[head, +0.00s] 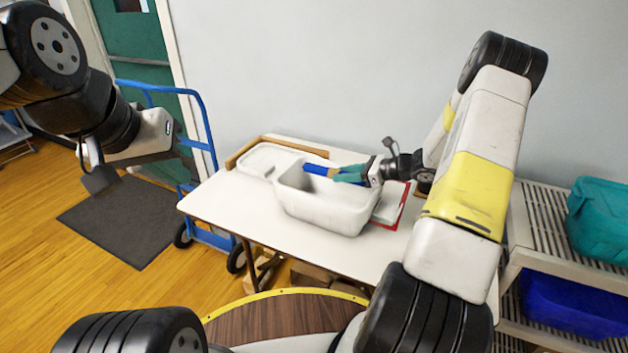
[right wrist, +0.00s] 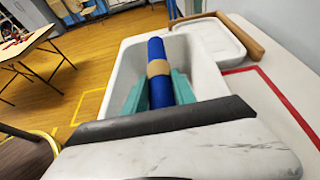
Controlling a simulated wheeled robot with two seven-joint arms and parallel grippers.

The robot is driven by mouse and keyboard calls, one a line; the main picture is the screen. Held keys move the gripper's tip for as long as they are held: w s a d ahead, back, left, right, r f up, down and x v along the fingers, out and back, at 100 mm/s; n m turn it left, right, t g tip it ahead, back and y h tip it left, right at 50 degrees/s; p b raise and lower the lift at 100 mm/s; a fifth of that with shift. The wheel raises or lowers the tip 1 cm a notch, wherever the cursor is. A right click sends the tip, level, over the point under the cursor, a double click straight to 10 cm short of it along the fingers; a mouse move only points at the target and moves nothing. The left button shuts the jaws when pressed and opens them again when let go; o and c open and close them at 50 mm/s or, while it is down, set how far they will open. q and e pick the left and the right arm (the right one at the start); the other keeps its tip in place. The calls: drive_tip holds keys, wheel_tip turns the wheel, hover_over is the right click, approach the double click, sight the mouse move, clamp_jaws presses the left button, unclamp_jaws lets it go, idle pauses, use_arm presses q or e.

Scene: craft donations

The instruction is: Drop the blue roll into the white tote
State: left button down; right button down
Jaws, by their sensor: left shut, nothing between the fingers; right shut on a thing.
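The blue roll (head: 318,169) is a slim blue cylinder; a tan band shows around it in the right wrist view (right wrist: 157,50). My right gripper (head: 350,174) is shut on it, with a teal finger on each side (right wrist: 160,93). The roll is held lengthwise over the opening of the white tote (head: 322,210), near its back rim. The tote's walls also show around the roll in the right wrist view (right wrist: 208,82). The tote floor is mostly hidden. My left gripper (head: 181,158) is far left of the table, shut and empty; its fingers are hard to make out.
The tote stands on a white table (head: 225,205). A shallow white tray or lid (head: 262,158) and a wooden strip (head: 247,150) lie behind it. A red-edged item (head: 403,205) lies right of it. A blue hand truck (head: 205,125) stands left; a shelf (head: 530,215) stands right.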

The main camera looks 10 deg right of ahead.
drive_tip(key=shift+f, duration=0.7)
drive_tip(key=c, duration=0.9)
unclamp_jaws()
drive_tip(key=v, duration=0.8)
